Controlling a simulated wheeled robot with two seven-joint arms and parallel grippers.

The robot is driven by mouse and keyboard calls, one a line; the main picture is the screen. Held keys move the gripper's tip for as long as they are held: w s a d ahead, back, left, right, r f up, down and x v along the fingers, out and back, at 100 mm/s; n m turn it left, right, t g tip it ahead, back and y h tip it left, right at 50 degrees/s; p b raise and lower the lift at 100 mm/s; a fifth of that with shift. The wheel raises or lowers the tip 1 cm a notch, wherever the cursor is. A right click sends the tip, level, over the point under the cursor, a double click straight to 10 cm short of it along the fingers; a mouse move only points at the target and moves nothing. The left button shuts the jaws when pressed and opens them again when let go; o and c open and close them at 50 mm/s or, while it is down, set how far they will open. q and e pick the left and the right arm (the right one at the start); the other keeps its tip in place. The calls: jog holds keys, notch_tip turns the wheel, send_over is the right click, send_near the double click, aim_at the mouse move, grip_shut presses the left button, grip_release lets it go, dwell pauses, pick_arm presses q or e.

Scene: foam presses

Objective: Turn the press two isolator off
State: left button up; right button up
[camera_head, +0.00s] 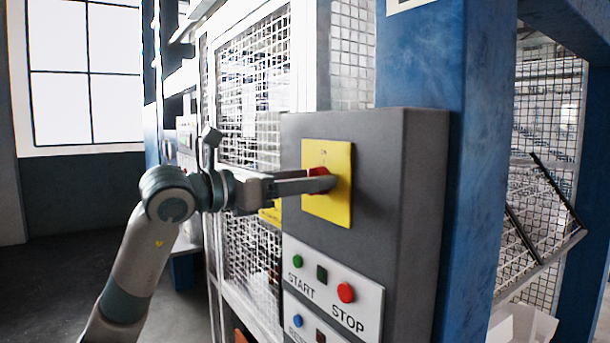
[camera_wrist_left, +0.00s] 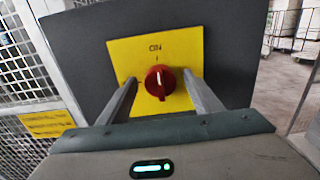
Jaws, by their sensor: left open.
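The isolator is a red rotary knob (camera_head: 319,172) on a yellow plate (camera_head: 341,206), mounted on the upper front of a grey control box (camera_head: 385,215). In the left wrist view, the knob (camera_wrist_left: 159,82) has its white mark pointing up toward "ON" on the yellow plate (camera_wrist_left: 158,48). My left gripper (camera_head: 322,184) reaches the plate from the left. In the left wrist view, my left gripper (camera_wrist_left: 161,90) is open, with one finger on each side of the knob. A small gap shows beside each finger; contact is not clear. My right gripper is in neither view.
A panel below has a green START button (camera_head: 298,262) and a red STOP button (camera_head: 346,292). A blue post (camera_head: 480,150) stands right of the box. Mesh guarding (camera_head: 254,90) stands behind my left arm. Open floor (camera_head: 60,270) lies at the left.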

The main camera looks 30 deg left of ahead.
pick_arm(q)
jog(key=c, duration=1.1)
jog(key=shift+o, duration=0.2)
jog(key=shift+n, duration=0.3)
jog(key=n+b, duration=0.2)
jog(key=n, duration=0.3)
jog(key=n+b, duration=0.3)
jog(key=n, duration=0.3)
jog(key=n+b, duration=0.3)
jog(key=n, duration=0.3)
jog(key=shift+w+a+f, duration=0.1)
jog(key=shift+a+f, duration=0.15)
